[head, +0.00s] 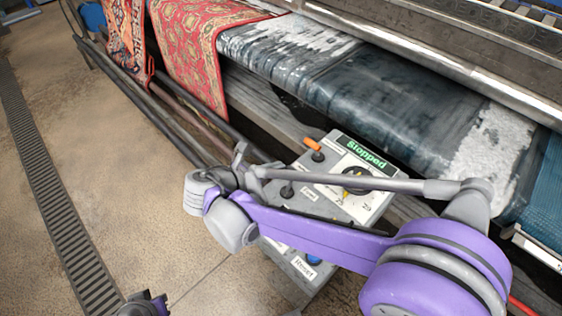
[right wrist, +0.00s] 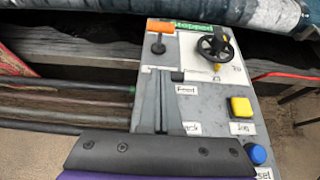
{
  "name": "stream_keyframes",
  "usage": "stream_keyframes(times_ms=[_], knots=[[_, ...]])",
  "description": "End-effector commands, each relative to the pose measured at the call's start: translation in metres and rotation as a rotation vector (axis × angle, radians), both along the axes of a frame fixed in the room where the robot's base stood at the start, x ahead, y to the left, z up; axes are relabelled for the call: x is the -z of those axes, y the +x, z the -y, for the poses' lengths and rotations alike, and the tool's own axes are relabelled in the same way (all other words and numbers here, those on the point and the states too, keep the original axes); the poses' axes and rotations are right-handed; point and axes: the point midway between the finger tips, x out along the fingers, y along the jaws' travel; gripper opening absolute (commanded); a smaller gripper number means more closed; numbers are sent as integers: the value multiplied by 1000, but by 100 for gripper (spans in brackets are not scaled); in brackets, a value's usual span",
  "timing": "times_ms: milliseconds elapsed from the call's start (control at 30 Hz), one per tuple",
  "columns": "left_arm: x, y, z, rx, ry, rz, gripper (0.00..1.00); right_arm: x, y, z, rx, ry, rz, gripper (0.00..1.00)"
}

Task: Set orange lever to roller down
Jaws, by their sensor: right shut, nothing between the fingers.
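The orange lever (head: 313,144) stands on the upper left of the grey control panel (head: 349,206), close to the green "Stopped" display (head: 366,152). In the right wrist view the orange lever (right wrist: 161,27) is near the top, above a black base. My right gripper (head: 240,152) is shut and empty, left of the lever and apart from it in the head view. In the right wrist view its fingers (right wrist: 168,76) point up toward the lever, with a gap between. My right arm covers part of the panel. The lever's label is not readable.
A second black lever (head: 287,190), a black handwheel (right wrist: 214,43), a yellow button (right wrist: 241,107) and a blue button (right wrist: 257,154) share the panel. Behind are the wet roller (head: 390,100) and a red rug (head: 200,50). Open floor lies left. A dark purple part of mine shows at the bottom.

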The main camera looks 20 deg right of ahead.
Motion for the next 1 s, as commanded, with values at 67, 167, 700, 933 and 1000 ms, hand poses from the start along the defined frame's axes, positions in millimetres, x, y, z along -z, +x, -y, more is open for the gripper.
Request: stream_keyframes(times_ms=[67,167,700,933,1000], knots=[[1,0,0,0,0,0,0,8,5,14,6,-1,1,0],[2,0,0,0,0,-1,0,19,13,32,6,-1,1,0],[-1,0,0,0,0,0,0,27,40,98,1,1,2,0],[-1,0,0,0,0,0,0,26,41,99,0,1,1,0],[-1,0,0,0,0,0,0,26,41,99,0,1,1,0]])
